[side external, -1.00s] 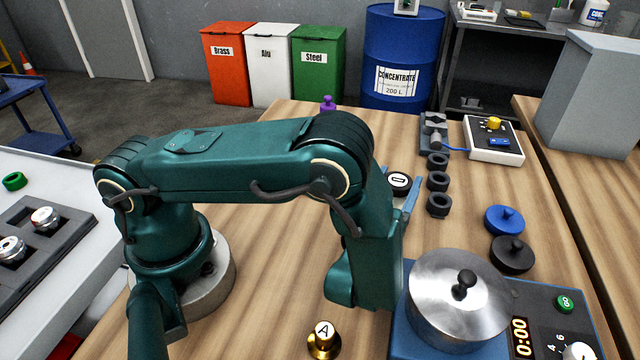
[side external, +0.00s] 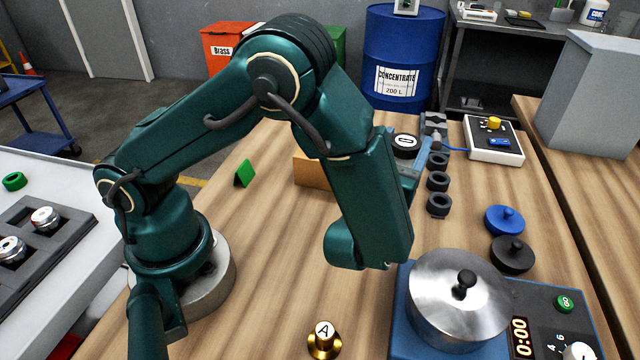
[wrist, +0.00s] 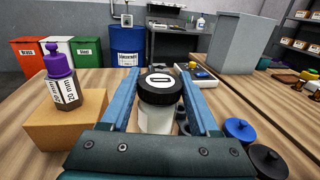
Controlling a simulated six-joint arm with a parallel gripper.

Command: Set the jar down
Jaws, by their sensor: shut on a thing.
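The jar (wrist: 157,118) has a pale, cloudy body and a black lid with a white label. In the wrist view it stands upright between the blue fingers of my gripper (wrist: 160,105), which is shut on it. In the side external view only the jar's black lid (side external: 406,142) shows clearly, beside my gripper (side external: 418,165); my arm hides most of its body. I cannot tell how far its base is from the wooden bench (side external: 270,270).
Black rings (side external: 438,182) stand in a row close right of the jar. A metal-lidded pot (side external: 460,300), brass piece (side external: 324,340) and blue and black lids are nearer. Bare bench lies between.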

